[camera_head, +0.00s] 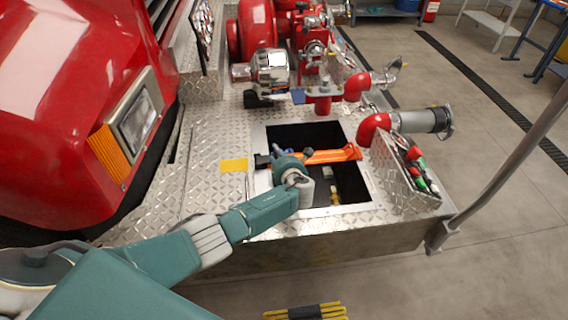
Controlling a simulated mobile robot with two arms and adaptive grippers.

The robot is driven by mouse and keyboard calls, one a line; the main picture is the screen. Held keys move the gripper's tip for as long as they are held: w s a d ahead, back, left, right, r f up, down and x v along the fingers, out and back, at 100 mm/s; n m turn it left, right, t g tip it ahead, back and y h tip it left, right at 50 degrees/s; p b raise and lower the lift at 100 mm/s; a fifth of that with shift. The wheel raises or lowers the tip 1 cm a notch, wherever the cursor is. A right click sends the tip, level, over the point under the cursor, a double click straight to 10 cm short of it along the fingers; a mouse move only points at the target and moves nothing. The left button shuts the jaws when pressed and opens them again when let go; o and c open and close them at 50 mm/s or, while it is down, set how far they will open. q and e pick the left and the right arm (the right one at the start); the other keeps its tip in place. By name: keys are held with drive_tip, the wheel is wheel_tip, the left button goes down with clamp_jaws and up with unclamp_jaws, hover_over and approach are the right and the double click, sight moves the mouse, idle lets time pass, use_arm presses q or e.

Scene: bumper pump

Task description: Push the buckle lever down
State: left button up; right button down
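An orange bar or strap (335,155) lies across the square opening in the silver tread-plate bumper (205,190). A small black part (308,153) shows at its left end; I cannot tell whether this is the buckle lever or a fingertip. My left arm comes in from the lower left, and my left gripper (282,157) is over the left part of the opening, close to the orange strap's left end. The wrist hides much of the fingers, so contact and finger spread cannot be told. My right gripper is not in view.
The dark compartment (352,183) is open, with small yellowish items low inside. Red pipes (372,128) and a chrome-capped fitting (268,70) stand behind. A grey post (500,180) rises at right. The red truck body (60,90) fills the left.

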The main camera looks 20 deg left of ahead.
use_arm(q)
drive_tip(key=v, duration=1)
drive_tip(key=shift+d, duration=0.1)
